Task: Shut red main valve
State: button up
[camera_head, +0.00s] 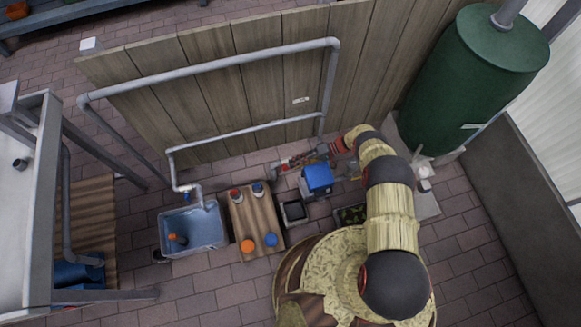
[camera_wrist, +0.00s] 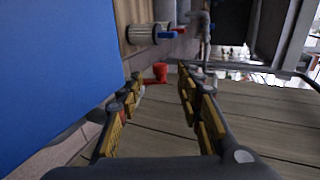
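A red valve handle (camera_wrist: 159,72) shows in the wrist view, ahead of my gripper and in the gap between its fingertips. I cannot tell whether the fingers touch it. My gripper (camera_wrist: 160,79) has its two yellow-padded fingers spread apart, with nothing clearly held. In the head view a small red part (camera_head: 285,162) shows at the left end of the gripper area, above the blue box. My arm reaches over from the lower right there and hides part of the pipework.
A blue box (camera_head: 318,177) stands close by and fills the left of the wrist view (camera_wrist: 55,70).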

jog(key=v, duration=0.7)
jog(key=shift+d, duration=0.3)
